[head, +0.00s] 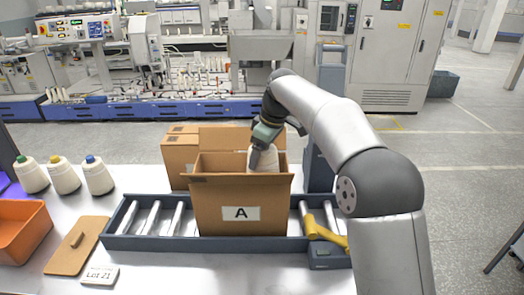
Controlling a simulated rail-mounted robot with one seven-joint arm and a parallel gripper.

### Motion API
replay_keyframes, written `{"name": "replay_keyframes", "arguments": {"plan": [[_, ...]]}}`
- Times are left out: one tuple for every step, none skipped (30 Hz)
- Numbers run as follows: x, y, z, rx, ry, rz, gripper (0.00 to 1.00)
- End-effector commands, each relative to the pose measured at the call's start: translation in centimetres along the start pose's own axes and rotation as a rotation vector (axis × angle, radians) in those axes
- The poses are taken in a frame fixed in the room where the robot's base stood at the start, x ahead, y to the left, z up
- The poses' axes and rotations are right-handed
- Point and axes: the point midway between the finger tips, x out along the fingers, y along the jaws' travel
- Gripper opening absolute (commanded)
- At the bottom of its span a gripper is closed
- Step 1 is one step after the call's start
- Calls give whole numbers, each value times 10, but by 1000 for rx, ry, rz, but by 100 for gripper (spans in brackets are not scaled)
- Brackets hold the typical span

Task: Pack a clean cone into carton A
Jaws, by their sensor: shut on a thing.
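Carton A (240,190) is an open brown box with a white "A" label, standing on a roller conveyor. My gripper (258,158) reaches over the carton's opening from the right and points down. It is shut on a white cone (262,162), which is partly inside the opening. The cone's lower part is hidden by the carton's front wall, so I cannot tell whether it touches the bottom. Three more cones stand at the left, with a green top (31,175), a yellow top (64,175) and a blue top (98,176).
Another brown carton (180,155) stands behind carton A. The conveyor (125,240) has a yellow handle (325,233) at its right. An orange bin (22,232), a brown board (77,245) and a "Lot 21" card (100,275) lie at the left. The table front is clear.

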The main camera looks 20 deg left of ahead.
Motion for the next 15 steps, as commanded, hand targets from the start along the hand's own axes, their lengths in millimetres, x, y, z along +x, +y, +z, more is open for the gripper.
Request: {"name": "replay_keyframes", "arguments": {"plan": [[11,0,3,-1,1,1,29],[15,0,4,-1,1,1,29],[18,0,5,-1,1,1,29],[21,0,6,0,0,0,29],[24,0,7,0,0,0,29],[29,0,8,0,0,0,29],[32,0,9,0,1,0,29],[36,0,10,0,1,1,29],[40,0,11,0,1,1,29],[44,0,12,0,1,1,29],[47,0,13,0,1,0,29],[52,0,15,0,0,0,29],[55,0,16,0,0,0,29],[59,0,16,0,0,0,29],[63,0,18,0,1,0,29]]}}
